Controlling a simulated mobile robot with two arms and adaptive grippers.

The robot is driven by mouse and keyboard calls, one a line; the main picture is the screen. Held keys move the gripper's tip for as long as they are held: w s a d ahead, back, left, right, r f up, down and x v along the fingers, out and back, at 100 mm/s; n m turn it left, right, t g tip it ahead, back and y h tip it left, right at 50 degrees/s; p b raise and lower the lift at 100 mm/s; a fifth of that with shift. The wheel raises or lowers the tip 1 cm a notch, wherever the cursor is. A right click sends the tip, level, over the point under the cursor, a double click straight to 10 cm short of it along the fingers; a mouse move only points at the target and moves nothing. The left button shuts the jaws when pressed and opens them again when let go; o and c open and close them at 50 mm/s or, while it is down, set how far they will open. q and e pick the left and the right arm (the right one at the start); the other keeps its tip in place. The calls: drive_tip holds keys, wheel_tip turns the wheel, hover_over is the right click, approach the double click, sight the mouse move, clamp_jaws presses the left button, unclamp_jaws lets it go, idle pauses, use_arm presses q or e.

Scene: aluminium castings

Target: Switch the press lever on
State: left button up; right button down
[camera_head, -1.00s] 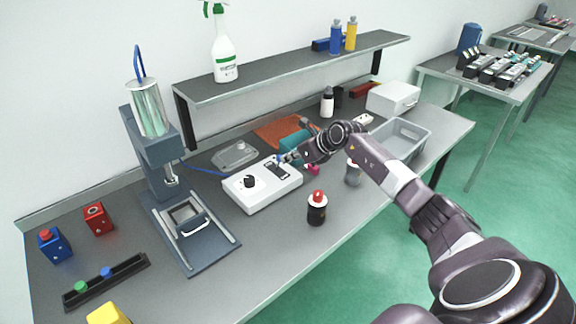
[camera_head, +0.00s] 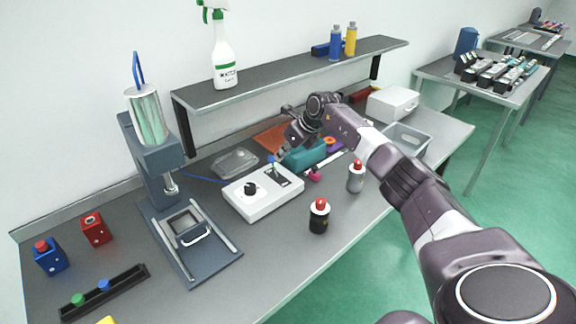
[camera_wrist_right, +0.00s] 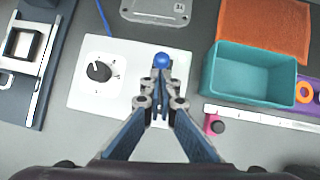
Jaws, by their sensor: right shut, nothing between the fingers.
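The press lever with a blue ball tip (camera_head: 271,159) stands on a white control box (camera_head: 250,203), which also has a black knob. In the wrist view the blue ball (camera_wrist_right: 161,60) shows just beyond my closed fingertips, and the lever's shaft is hidden behind them. My right gripper (camera_head: 279,160) is shut and empty, close to the lever above the box; it also shows in the wrist view (camera_wrist_right: 163,88). I cannot tell whether the fingers touch the lever. The grey-blue press (camera_head: 155,150) stands left of the box. My left gripper is not in view.
A teal bin (camera_head: 308,155) and an orange mat (camera_head: 270,136) lie right of and behind the box. Black (camera_head: 319,217) and grey (camera_head: 356,178) red-capped bottles stand at the front right. A shelf (camera_head: 290,72) overhangs the bench's back. Bench space before the box is clear.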

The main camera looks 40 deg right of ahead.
drive_tip(key=shift+w+r+p, duration=0.1)
drive_tip(key=shift+r+p, duration=0.25)
drive_tip(key=shift+r, duration=0.3)
wheel_tip(320, 180, up, 10)
drive_tip(key=s+d+p, duration=0.1)
drive_tip(key=s+p, duration=0.1)
drive_tip(key=p, duration=0.4)
drive_tip(key=shift+f, duration=0.15)
drive_tip(key=shift+s+d, duration=0.1)
